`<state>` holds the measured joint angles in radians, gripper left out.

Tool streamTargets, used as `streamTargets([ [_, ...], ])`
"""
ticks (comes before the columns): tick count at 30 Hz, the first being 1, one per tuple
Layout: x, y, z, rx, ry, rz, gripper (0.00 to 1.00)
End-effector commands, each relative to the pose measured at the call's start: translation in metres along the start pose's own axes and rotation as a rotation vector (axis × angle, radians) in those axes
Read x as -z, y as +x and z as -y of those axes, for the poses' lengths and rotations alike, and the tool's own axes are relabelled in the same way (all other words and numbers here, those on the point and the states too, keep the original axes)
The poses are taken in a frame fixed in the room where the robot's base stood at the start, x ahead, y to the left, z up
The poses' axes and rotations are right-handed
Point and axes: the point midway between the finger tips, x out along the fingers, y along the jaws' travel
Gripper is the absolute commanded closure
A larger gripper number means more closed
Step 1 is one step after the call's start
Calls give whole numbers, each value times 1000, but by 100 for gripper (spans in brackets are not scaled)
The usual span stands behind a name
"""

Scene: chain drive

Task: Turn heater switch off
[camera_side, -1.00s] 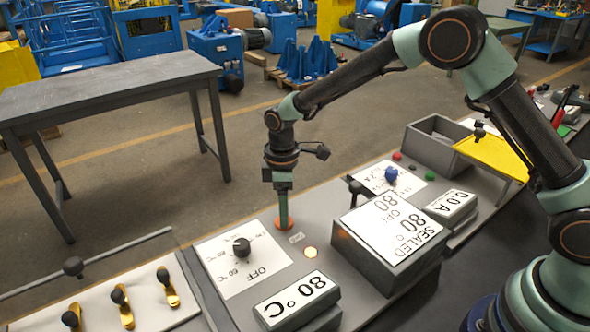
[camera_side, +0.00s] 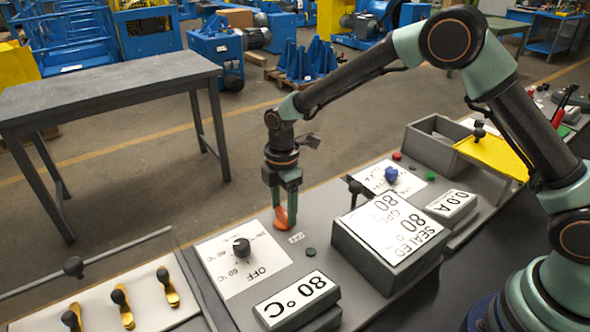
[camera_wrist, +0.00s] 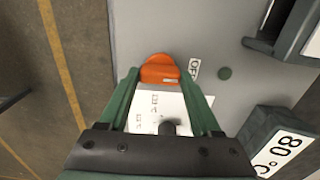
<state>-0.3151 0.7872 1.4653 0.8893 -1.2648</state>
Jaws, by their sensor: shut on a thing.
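The orange heater switch (camera_side: 283,218) sits on the grey panel beyond the dial plate in the side view. It stands raised and tilted between the fingers of my gripper (camera_side: 284,212). In the wrist view the orange switch (camera_wrist: 160,68) lies between the fingertips of my gripper (camera_wrist: 161,74), beside a small OFF label (camera_wrist: 195,68). My gripper is shut on it and hides part of its sides. The small round lamp (camera_side: 310,252) near it is dark green and unlit; it also shows in the wrist view (camera_wrist: 225,73).
A dial knob (camera_side: 241,246) on a white plate stands in front of the switch. An 80 °C display (camera_side: 297,300) is nearer. A box marked SEALED (camera_side: 388,228) with a black-knobbed lever (camera_side: 355,187) stands to the right. Brass levers (camera_side: 125,310) are at the lower left.

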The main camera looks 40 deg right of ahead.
Motion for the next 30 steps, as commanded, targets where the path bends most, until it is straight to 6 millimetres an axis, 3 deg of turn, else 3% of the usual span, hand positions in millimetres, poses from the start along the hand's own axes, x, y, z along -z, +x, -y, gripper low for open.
streamTargets([
  [11,2,-2,-1,-5,-12,-2,91],
  [12,2,-2,-1,-5,-12,-2,31],
  [14,2,-2,-1,-5,-12,-1,8],
  [15,2,-2,-1,-4,-11,-1,5],
  [25,1,-3,0,-2,-7,-1,5],
  [30,1,-22,-1,-5,-7,-2,5],
])
